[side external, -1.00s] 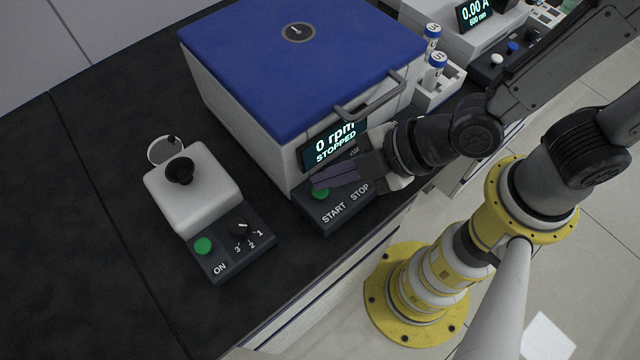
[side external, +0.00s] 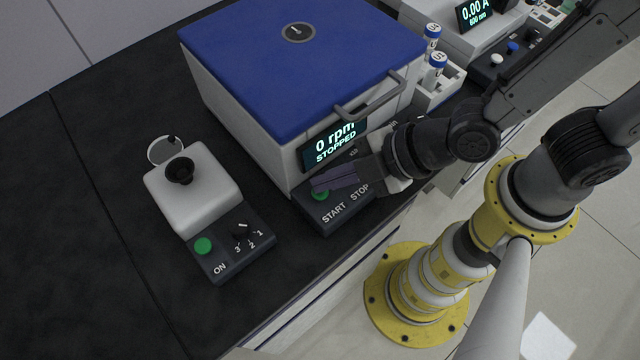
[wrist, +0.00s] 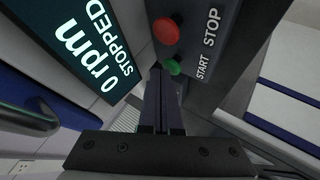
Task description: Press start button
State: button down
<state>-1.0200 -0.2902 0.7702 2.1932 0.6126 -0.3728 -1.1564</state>
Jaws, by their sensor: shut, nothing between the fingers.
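The centrifuge (side external: 300,55) has a closed blue lid and a display (side external: 335,142) reading 0 rpm STOPPED; the display also shows in the wrist view (wrist: 85,45). Its green START button (side external: 320,195) sits on the dark front panel and shows in the wrist view (wrist: 172,67). The red STOP button (wrist: 166,31) is beside it in the wrist view; the gripper hides it in the side view. My gripper (side external: 314,181) is shut and empty, with its fingertips right at the green button. I cannot tell whether they touch it.
A white vortex mixer (side external: 192,190) with its own green ON button (side external: 203,245) stands to the left. A rack with capped tubes (side external: 437,72) is right of the centrifuge. The black bench (side external: 90,220) is clear at the left.

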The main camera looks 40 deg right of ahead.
jog(key=shift+f, duration=0.55)
dwell(0.4)
jog(key=shift+r, duration=1.35)
jog(key=shift+r, duration=2.5)
